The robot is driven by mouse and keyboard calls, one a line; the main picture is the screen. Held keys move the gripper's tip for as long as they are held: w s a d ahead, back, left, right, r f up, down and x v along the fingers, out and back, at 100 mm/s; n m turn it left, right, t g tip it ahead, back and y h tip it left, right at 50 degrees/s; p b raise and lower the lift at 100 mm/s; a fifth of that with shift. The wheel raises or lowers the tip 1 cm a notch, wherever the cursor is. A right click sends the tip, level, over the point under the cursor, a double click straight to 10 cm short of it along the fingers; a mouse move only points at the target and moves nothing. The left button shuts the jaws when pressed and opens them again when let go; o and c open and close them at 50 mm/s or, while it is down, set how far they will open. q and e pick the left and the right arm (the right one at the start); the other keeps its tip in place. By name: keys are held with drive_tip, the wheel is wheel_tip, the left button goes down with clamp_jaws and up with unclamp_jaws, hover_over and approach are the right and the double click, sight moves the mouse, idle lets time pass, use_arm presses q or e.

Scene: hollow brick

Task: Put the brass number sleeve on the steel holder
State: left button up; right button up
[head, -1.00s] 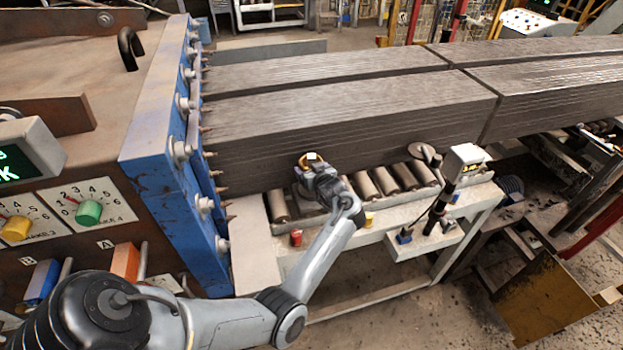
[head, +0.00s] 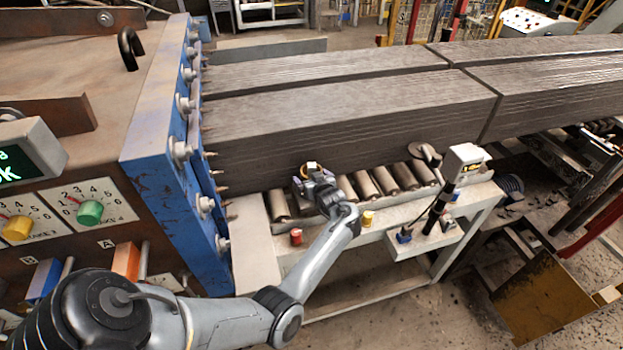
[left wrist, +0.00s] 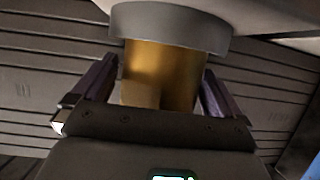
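My left gripper (head: 312,176) is above the near edge of the roller bed, in front of the dark brick column. It is shut on the brass number sleeve (head: 313,166), which shows as a small brass ring at the fingertips. In the left wrist view the brass sleeve (left wrist: 160,75) stands between the two purplish fingers of the left gripper (left wrist: 160,88). A grey round rim (left wrist: 170,28) sits against its far end; I cannot tell whether it belongs to the sleeve. I cannot identify the steel holder for certain. My right gripper is not in view.
A blue frame with spikes (head: 165,190) stands at left. Rollers (head: 382,180) run under the brick column (head: 350,115). Red (head: 296,237) and yellow (head: 367,218) pieces sit on the pale bench. A dark disc (head: 425,152) and a sensor post (head: 442,205) stand at right.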

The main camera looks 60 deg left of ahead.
use_arm(q)
drive_tip(key=shift+r, duration=0.2)
drive_tip(key=s+d+r+m+t+h, duration=0.1)
drive_tip(key=d+m+t+h, duration=0.25)
drive_tip(key=d, duration=0.65)
drive_tip(key=s+d+m+t+h, duration=0.2)
drive_tip(key=d+m+t+h, duration=0.15)
drive_tip(key=d, duration=0.65)
drive_tip(key=s+d+f+m+g+h, duration=0.2)
drive_tip(key=s+d+m, duration=0.3)
drive_tip(key=s+d, duration=0.5)
drive_tip(key=s+d+f+m+g+h, duration=0.2)
drive_tip(key=s+d+m+g+h, duration=0.2)
drive_tip(key=s+d, duration=0.6)
drive_tip(key=s+m, duration=0.1)
drive_tip(key=s, duration=0.2)
drive_tip(key=shift+f+m+b, duration=0.25)
drive_tip(key=shift+m+b, duration=0.05)
drive_tip(key=shift+w, duration=0.1)
wheel_tip(320, 180, up, 10)
drive_tip(key=p, duration=1)
